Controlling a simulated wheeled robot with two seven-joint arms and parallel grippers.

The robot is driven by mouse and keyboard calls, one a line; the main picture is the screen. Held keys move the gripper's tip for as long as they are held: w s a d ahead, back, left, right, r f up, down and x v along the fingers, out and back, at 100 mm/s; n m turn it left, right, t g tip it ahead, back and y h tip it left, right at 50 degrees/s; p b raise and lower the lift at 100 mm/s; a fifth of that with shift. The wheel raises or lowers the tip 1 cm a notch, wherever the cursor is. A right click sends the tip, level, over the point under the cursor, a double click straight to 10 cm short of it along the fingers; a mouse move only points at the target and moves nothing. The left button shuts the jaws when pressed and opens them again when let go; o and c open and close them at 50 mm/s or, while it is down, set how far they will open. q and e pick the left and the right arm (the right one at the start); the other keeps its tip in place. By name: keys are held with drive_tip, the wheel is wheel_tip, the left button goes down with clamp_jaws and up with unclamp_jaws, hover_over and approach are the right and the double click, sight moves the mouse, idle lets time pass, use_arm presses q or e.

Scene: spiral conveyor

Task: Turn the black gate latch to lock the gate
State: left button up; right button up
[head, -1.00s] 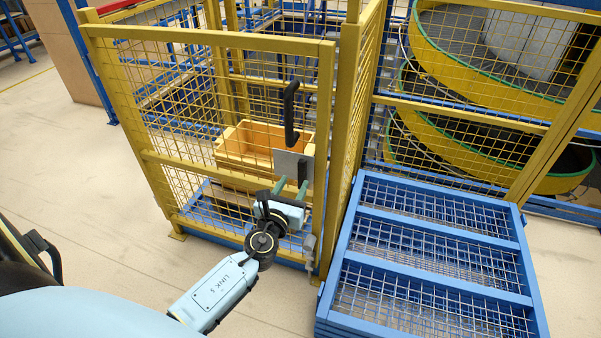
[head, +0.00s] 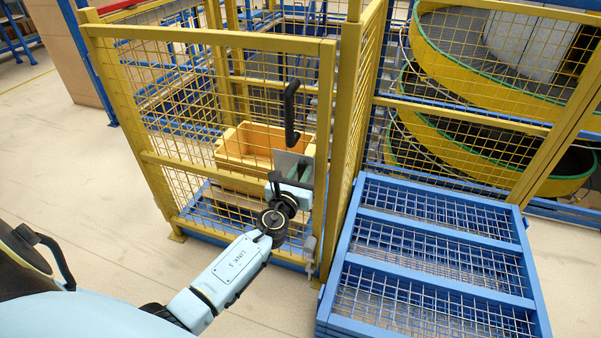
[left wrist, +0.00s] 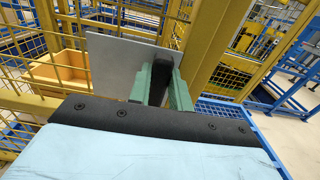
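The yellow mesh gate (head: 215,43) stands ahead of me, with a tall black handle (head: 290,112) on its right side. Below the handle is a grey plate (head: 284,158); it also shows in the left wrist view (left wrist: 115,62). In the left wrist view the fingers (left wrist: 161,85) stand on either side of the latch; contact is unclear. My right gripper is not in view.
A yellow post (head: 345,130) stands just right of the latch. An orange crate (head: 235,145) is behind the gate mesh. A stack of blue mesh panels (head: 430,236) lies at the right. A spiral conveyor (head: 460,75) is behind fencing. The floor at left is clear.

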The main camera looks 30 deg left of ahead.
use_arm(q)
clamp_jaws()
drive_tip(key=shift+n, duration=0.3)
drive_tip(key=shift+a, duration=0.1)
use_arm(e)
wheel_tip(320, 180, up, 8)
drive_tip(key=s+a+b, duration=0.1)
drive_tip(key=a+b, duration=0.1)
drive_tip(key=b, duration=0.1)
use_arm(q)
drive_tip(key=shift+s+a+f+n+b, duration=0.1)
drive_tip(key=shift+a+f+n+b, duration=0.3)
drive_tip(key=shift+n, duration=2.5)
drive_tip(key=shift+s+a+f+n+b, duration=0.1)
drive_tip(key=shift+a+f+n+b, duration=0.3)
drive_tip(key=shift+n, duration=2.5)
drive_tip(key=shift+s+a+f+n+b, duration=0.1)
drive_tip(key=shift+a+f+n+b, duration=0.3)
drive_tip(key=shift+n, duration=2.5)
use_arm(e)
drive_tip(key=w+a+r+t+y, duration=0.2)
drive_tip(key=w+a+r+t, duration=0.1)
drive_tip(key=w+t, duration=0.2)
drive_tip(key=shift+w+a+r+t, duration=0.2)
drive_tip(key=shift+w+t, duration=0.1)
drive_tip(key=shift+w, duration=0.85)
use_arm(q)
drive_tip(key=shift+d+f, duration=0.1)
